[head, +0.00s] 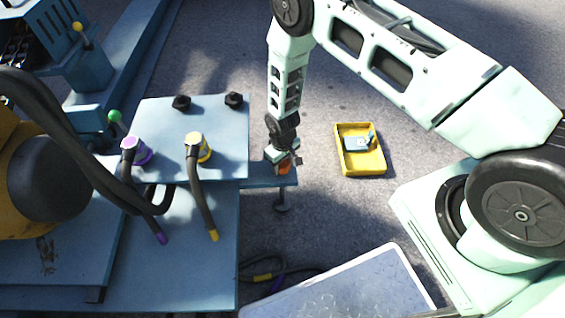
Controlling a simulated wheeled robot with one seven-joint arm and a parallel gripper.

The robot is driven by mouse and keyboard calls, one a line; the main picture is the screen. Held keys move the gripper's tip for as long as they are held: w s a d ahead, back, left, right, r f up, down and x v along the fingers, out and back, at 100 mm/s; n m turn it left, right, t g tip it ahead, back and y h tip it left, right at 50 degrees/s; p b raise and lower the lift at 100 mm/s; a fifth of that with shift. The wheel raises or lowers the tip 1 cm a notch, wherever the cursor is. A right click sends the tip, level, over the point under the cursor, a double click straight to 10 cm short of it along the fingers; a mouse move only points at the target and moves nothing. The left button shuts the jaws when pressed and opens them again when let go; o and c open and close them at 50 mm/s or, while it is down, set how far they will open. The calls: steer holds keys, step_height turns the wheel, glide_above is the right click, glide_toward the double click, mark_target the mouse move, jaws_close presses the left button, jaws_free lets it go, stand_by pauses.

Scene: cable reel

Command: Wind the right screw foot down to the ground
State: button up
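The right screw foot (282,206) hangs below a blue bracket (258,181) at the right side of the blue machine. Its thin stem and round dark pad show under the bracket. I cannot tell whether the pad touches the ground. An orange part (285,168) sits above the bracket, mostly hidden by my gripper. My gripper (286,163) points down at this orange part, over the bracket's right end. The fingers are small and partly hidden, so I cannot tell whether they are closed on it.
A blue panel (220,125) left of my gripper carries two black knobs and purple- and yellow-ringed cable connectors (200,148). A yellow tray (362,169) holding a blue item lies on the ground to the right. Dark cables (262,270) lie below. Ground around the tray is clear.

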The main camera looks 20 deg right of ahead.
mark_target(283, 163)
steer(key=shift+o, duration=1.2)
step_height(283, 163, up, 18)
steer(key=p, duration=0.4)
steer(key=shift+f, duration=0.25)
